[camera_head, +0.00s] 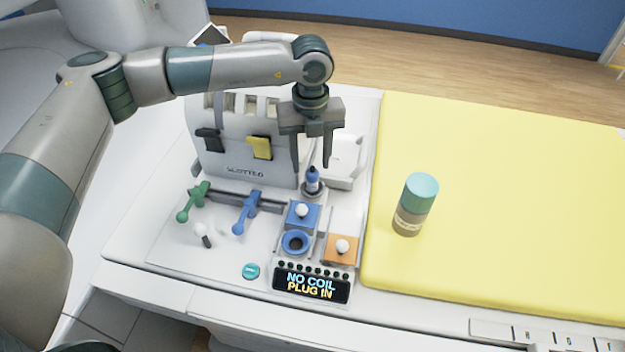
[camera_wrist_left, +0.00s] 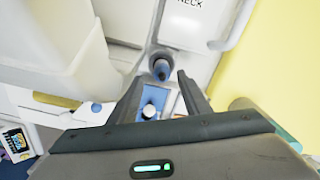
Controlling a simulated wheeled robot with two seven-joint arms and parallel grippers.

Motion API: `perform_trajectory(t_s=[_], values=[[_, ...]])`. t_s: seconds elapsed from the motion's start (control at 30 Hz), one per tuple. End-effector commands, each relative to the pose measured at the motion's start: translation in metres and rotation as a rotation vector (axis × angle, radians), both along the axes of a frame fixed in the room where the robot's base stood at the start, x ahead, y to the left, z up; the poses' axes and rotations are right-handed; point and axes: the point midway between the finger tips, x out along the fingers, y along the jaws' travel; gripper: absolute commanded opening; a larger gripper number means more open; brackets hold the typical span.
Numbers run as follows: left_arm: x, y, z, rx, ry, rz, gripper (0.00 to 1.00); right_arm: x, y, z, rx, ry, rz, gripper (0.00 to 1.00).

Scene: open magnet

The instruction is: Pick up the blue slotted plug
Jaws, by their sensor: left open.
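A blue plug (camera_head: 312,181) with a dark tip stands upright in a grey round holder on the white console. It also shows in the left wrist view (camera_wrist_left: 160,69), just beyond the fingertips. I see no slot on it at this size. My left gripper (camera_head: 311,167) is open and points down over the plug, with a finger to either side of it in the picture. The gripper also shows in the left wrist view (camera_wrist_left: 161,76), with nothing between its fingers. I cannot tell whether the fingertips reach down beside the plug. My right gripper is not in view.
A white case marked SLOTTED (camera_head: 243,150) stands close behind. A blue block (camera_head: 301,216), blue ring (camera_head: 296,243) and orange block (camera_head: 341,250) sit in front, above a NO COIL PLUG IN display (camera_head: 312,286). Blue (camera_head: 247,212) and green (camera_head: 193,202) levers are left; a bottle (camera_head: 414,205) stands right.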

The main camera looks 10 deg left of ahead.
Motion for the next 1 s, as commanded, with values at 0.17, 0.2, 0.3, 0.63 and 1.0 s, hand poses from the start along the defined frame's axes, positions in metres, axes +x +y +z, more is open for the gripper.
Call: perform_trajectory(t_s=[0.17,0.2,0.3,0.63,1.0], values=[[-0.002,-0.003,-0.013,0.001,0.004,0.000,0.44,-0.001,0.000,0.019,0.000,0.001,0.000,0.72],[-0.002,-0.004,-0.016,0.000,0.003,0.000,0.44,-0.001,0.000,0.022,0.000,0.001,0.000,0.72],[-0.002,-0.004,-0.030,0.001,0.004,0.001,0.44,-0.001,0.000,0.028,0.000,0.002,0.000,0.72],[-0.001,-0.004,-0.046,0.000,0.001,0.001,0.44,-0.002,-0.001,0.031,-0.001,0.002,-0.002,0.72],[-0.001,-0.004,-0.046,0.000,0.001,0.001,0.34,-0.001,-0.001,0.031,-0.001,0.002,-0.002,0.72]])
